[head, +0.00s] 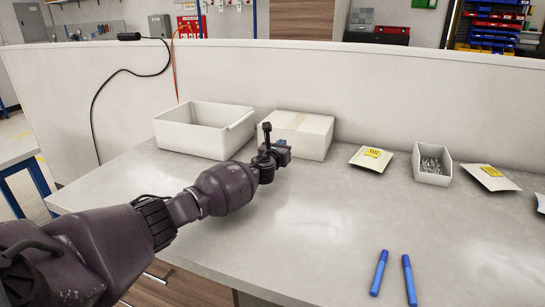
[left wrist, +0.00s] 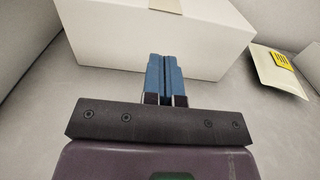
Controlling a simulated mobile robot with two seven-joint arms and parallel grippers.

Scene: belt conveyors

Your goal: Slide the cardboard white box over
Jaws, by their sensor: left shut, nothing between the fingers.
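The white cardboard box (head: 303,134) is closed, with a tan tape strip on top. It stands on the grey table towards the back wall, just right of an open white bin. My left gripper (head: 284,148) is at the box's near left side. In the left wrist view the blue fingers (left wrist: 165,75) are shut together with nothing between them. They point at the near face of the box (left wrist: 150,35), and their tips overlap its lower part. I cannot tell whether they touch it. My right gripper is not in view.
The open white bin (head: 190,141) stands left of the box. To the right lie a padded envelope (head: 364,161), a small bin of metal parts (head: 432,177) and another envelope (head: 490,181). Two blue markers (head: 379,273) lie at the front right. The table's middle is clear.

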